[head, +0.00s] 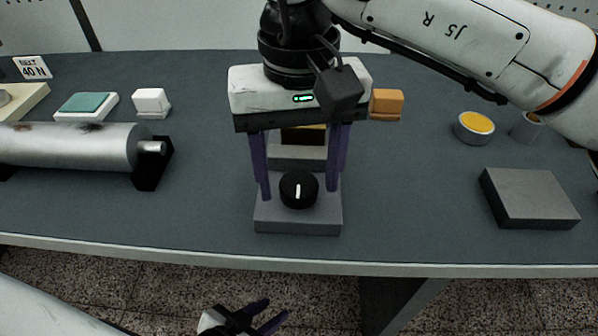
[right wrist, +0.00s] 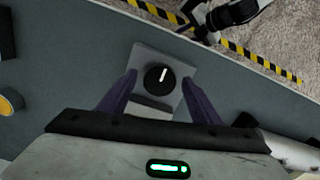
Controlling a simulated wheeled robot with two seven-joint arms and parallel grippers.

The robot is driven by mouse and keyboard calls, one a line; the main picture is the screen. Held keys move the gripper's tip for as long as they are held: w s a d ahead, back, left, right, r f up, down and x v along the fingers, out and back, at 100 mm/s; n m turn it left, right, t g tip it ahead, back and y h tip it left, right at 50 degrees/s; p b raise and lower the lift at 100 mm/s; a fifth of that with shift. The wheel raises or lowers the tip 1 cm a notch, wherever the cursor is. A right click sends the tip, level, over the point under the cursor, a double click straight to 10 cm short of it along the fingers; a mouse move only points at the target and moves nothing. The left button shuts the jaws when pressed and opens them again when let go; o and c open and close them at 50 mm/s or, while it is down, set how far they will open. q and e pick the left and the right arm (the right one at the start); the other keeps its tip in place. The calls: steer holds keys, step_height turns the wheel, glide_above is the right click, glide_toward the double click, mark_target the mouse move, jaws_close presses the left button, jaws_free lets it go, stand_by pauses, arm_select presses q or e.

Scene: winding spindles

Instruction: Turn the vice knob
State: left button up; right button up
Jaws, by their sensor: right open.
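The vice knob (head: 299,189) is a round black knob with a white pointer line, on a grey block (head: 298,220) near the table's front edge. In the right wrist view the knob (right wrist: 159,77) lies between the fingers, its white line slightly tilted. My right gripper (head: 300,196) points down over the block, open, with one purple finger on each side of the knob. A gap shows between each finger and the knob in the right wrist view (right wrist: 159,92). My left gripper (head: 268,318) is low, in front of the table, with its fingers apart.
A metal cylinder (head: 75,145) lies at the left on black supports. White (head: 151,101) and orange (head: 387,102) blocks stand behind. A grey slab (head: 529,197) and a yellow-topped round item (head: 474,126) are at the right. The table between knob and slab is clear.

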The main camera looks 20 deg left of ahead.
steer(key=shift+c, duration=0.4)
steer(key=c, duration=1)
steer(key=shift+o, duration=0.2)
